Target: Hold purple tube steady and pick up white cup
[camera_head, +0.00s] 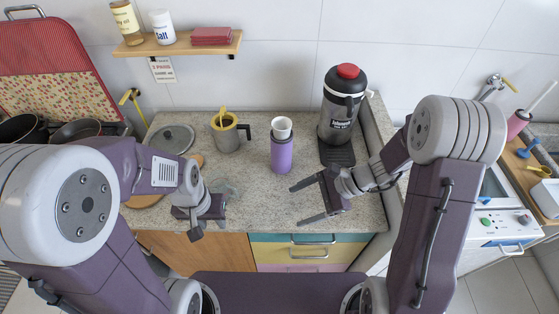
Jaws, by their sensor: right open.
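The purple tube (281,155) stands upright on the granite counter, left of the coffee dispenser. The white cup (281,131) sits at the top of the tube, with its rim up. My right gripper (298,206) is open and empty. Its fingers point left, over the front of the counter, nearer to me than the tube and apart from it. My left gripper (203,217) is at the counter's front edge, left of and nearer than the tube and apart from it. Its fingers are partly hidden, so I cannot tell how far they are open.
A clear glass (228,188) stands close beside my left gripper. A yellow-and-grey mug (225,133) and a lidded pan (170,138) are further back left. A dark coffee dispenser (340,110) with a red top stands behind right. The counter just in front of the tube is clear.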

